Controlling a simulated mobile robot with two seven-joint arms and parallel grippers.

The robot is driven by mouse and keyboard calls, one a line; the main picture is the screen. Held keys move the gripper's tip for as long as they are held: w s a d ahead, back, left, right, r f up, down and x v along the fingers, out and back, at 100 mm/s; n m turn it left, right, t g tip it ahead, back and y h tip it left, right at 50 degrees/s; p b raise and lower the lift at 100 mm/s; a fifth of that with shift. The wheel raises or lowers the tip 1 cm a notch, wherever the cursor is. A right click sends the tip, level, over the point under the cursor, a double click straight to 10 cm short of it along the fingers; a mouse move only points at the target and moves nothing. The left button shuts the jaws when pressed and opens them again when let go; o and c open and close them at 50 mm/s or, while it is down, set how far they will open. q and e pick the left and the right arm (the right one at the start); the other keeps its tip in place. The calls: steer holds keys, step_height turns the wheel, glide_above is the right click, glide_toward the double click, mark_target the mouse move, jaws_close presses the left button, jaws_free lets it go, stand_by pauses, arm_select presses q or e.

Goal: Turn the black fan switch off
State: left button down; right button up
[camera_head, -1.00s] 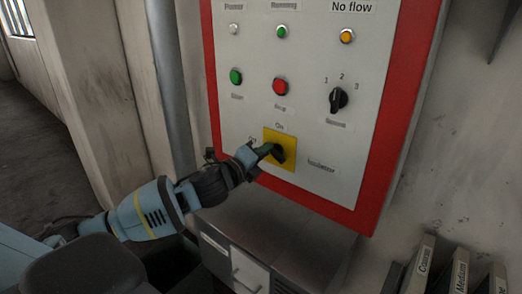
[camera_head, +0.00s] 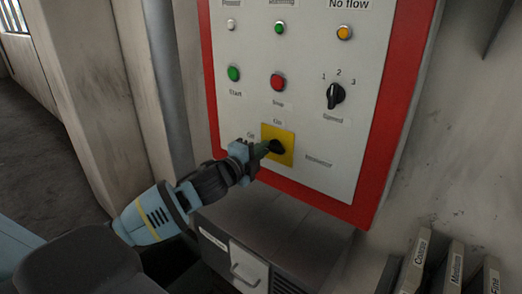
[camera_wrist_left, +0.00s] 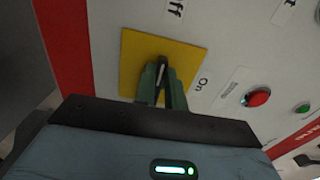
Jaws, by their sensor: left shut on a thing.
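The black fan switch (camera_head: 277,146) is a rotary knob on a yellow square plate (camera_head: 287,136), low on the control panel. "On" is printed above the plate and "Off" to its left. My left gripper (camera_head: 264,149) reaches in from the lower left with its green fingers at the knob. In the left wrist view the gripper (camera_wrist_left: 160,86) is shut on the black knob (camera_wrist_left: 162,68), whose white line shows between the fingers. The yellow plate (camera_wrist_left: 185,57) lies behind it, with "On" to its right and part of "Off" above. My right gripper is not in view.
The panel (camera_head: 311,107) has a red border. It carries a green start button (camera_head: 234,73), a red stop button (camera_head: 277,82), a black speed knob (camera_head: 335,96) and lamps. A grey cabinet (camera_head: 275,235) juts out below. Labelled binders (camera_head: 450,265) stand at lower right.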

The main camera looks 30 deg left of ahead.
arm_select(q)
steer(key=c, duration=1.5)
jaws_free()
steer(key=shift+o, duration=0.2)
steer(key=shift+s, duration=0.15)
steer(key=s, duration=0.7)
steer(key=shift+s+a, duration=0.25)
steer(key=shift+a, duration=0.1)
